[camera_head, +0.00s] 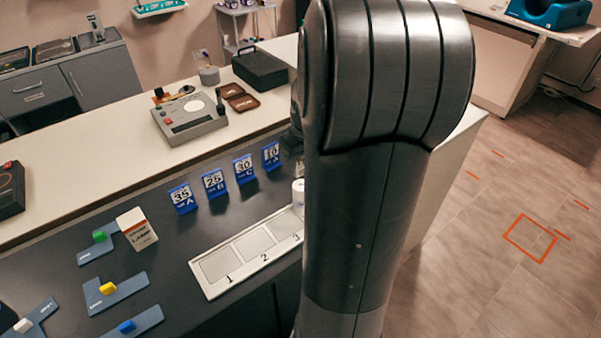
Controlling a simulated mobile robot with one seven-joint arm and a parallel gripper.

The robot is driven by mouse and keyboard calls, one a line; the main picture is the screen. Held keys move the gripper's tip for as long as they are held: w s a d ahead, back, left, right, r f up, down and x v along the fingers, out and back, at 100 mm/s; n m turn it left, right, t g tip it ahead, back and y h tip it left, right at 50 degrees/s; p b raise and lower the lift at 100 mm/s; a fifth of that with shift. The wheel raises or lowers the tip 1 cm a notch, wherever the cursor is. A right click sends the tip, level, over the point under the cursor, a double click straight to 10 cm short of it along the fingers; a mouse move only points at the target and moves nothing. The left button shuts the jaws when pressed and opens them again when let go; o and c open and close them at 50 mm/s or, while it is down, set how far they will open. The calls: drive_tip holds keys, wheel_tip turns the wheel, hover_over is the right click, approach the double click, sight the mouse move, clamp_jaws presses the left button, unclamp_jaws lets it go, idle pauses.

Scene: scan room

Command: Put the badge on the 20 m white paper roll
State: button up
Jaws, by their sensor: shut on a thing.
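My own arm stands large in front of the camera and hides the right part of the counter. My gripper is behind it, and I cannot see its fingers or what they hold. A white paper roll (298,192) stands upright by the right end of the numbered tray (206,285), partly cut off by my arm. I cannot read a length on it. Several blue number cards stand in a row behind the tray: 35 A (183,198), 25 B (214,182), 30 C (244,168) and 10 A (271,155). I cannot make out a separate badge.
Blue-grey plates with a green (99,236), a yellow (108,288) and a blue block (127,327) lie at left, beside a white-and-orange box (136,229). A grey control device (190,115) and a black case (260,70) sit on the raised ledge. Floor at right is open.

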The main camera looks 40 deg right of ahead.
sight(300, 173)
drive_tip(key=shift+w+f, duration=0.1)
drive_tip(key=shift+f, duration=1.95)
drive_tip(key=o, duration=0.9)
drive_tip(key=shift+f, duration=0.15)
drive_tip(key=shift+o, duration=0.2)
wheel_tip(300, 173, up, 12)
drive_tip(key=s, duration=0.2)
drive_tip(key=s+a+r+t, duration=0.2)
drive_tip(key=s+a, duration=0.4)
drive_tip(key=a, duration=0.5)
drive_tip(key=s+a+r+t, duration=0.1)
drive_tip(key=s+a, duration=0.5)
drive_tip(key=a, duration=0.6)
drive_tip(key=shift+r+t, duration=0.4)
drive_tip(key=shift+r, duration=0.4)
